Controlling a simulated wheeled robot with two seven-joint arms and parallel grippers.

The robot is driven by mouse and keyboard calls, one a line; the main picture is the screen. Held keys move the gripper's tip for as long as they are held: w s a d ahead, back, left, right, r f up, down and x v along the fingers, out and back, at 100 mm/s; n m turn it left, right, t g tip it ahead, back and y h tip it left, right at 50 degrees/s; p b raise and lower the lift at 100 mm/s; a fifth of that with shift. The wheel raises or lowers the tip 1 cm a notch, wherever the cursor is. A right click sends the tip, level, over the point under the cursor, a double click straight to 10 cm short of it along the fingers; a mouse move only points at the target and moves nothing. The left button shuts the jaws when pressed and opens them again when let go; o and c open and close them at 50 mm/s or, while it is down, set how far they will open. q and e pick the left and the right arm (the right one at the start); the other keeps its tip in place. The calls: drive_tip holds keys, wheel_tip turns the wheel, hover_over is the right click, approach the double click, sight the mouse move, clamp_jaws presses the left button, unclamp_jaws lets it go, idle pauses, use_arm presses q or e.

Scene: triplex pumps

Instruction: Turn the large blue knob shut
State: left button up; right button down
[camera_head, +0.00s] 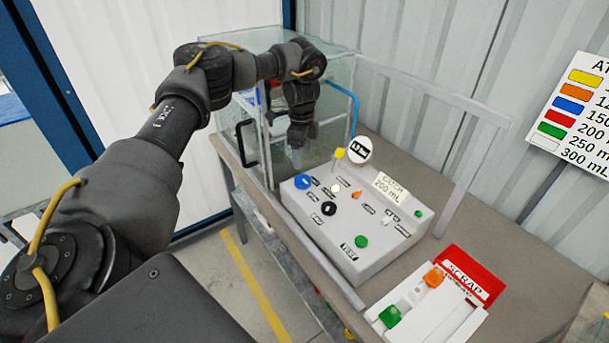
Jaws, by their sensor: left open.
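The large blue knob (302,181) sits at the far left corner of a grey sloped control panel (375,255). My left arm comes in from the left and bends down over the panel's far left side. My left gripper (297,158) points down just above and behind the blue knob in the picture, apart from it as far as I can see. Its fingers are small and hard to make out, but it is open and nothing shows between them. My right gripper is not in view.
A clear-walled tank (345,75) stands behind my arm. A red-and-white scrap box (475,275) is at front right.

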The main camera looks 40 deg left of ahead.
sight(301, 178)
use_arm(q)
drive_tip(key=f, duration=0.3)
drive_tip(key=shift+s+a+f+p, duration=0.1)
drive_tip(key=shift+s+a+p, duration=0.15)
drive_tip(key=shift+p, duration=0.15)
drive_tip(key=f, duration=0.1)
drive_tip(key=f+p, duration=0.1)
drive_tip(key=f, duration=0.3)
drive_tip(key=shift+w+d+f, duration=0.1)
drive_tip(key=shift+w+f, duration=0.15)
drive_tip(key=shift+w, duration=0.05)
drive_tip(key=shift+s+f+p, duration=0.1)
drive_tip(key=shift+f+p, duration=0.2)
drive_tip(key=shift+f, duration=0.35)
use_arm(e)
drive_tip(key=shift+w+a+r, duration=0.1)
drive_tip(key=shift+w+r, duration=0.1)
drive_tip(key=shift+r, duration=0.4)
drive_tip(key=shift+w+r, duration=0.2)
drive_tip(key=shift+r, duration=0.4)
use_arm(q)
drive_tip(key=c, duration=1)
